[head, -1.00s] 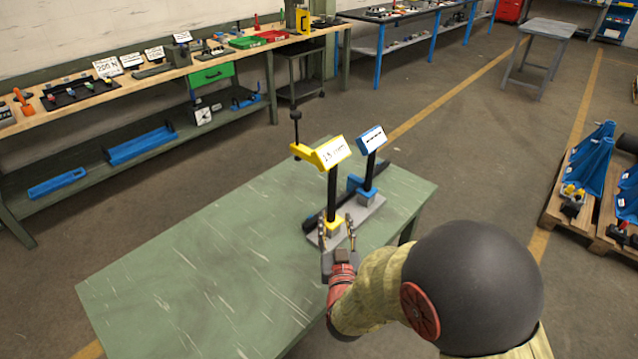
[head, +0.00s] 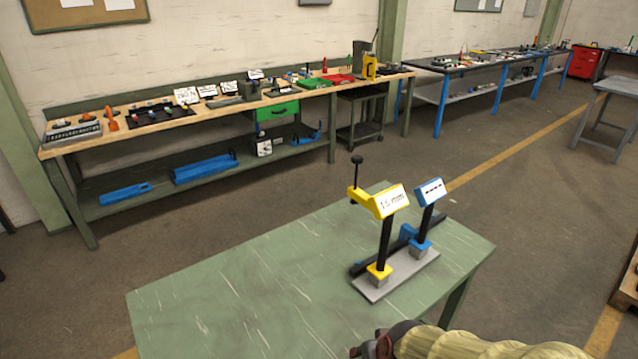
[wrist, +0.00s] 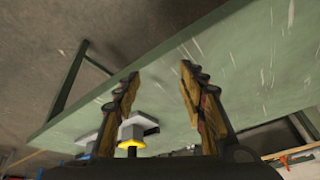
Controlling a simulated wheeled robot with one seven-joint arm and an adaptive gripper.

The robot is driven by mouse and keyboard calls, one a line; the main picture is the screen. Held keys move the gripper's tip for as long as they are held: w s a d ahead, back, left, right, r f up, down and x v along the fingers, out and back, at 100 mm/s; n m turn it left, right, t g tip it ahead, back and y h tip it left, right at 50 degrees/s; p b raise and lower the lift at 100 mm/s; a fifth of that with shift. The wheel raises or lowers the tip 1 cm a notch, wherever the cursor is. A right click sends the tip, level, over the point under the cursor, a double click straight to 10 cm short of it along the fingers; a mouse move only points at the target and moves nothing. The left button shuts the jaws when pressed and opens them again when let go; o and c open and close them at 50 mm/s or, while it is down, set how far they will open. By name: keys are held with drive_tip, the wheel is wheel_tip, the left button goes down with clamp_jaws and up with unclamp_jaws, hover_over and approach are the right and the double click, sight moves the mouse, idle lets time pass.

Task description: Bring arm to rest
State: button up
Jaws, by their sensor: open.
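My arm, in a tan sleeve, shows at the bottom right of the head view, and part of my gripper (head: 372,347) shows at the lower edge beside the table's front. In the wrist view my gripper (wrist: 160,85) is open, its two fingers apart with nothing between them. A stand with a grey base (head: 398,278) stands on the green table (head: 240,290). My gripper is apart from the stand.
A long wooden workbench (head: 215,107) with tools and signs runs along the wall. Dark-topped benches with blue legs (head: 440,105) stand farther right, and a grey table (head: 612,88) stands at the right. The green table's left part is bare.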

drive_tip(key=s+d+r, duration=0.2)
drive_tip(key=s+r, duration=0.2)
drive_tip(key=r, duration=0.3)
drive_tip(key=s+d+r, duration=0.2)
drive_tip(key=s+r, duration=0.2)
drive_tip(key=r, duration=0.3)
drive_tip(key=s+d+r+t+h, duration=0.1)
drive_tip(key=s+d+r, duration=0.2)
drive_tip(key=r, duration=0.4)
drive_tip(key=shift+s+r+m, duration=0.15)
drive_tip(key=shift+s+m, duration=0.15)
drive_tip(key=shift+s, duration=0.1)
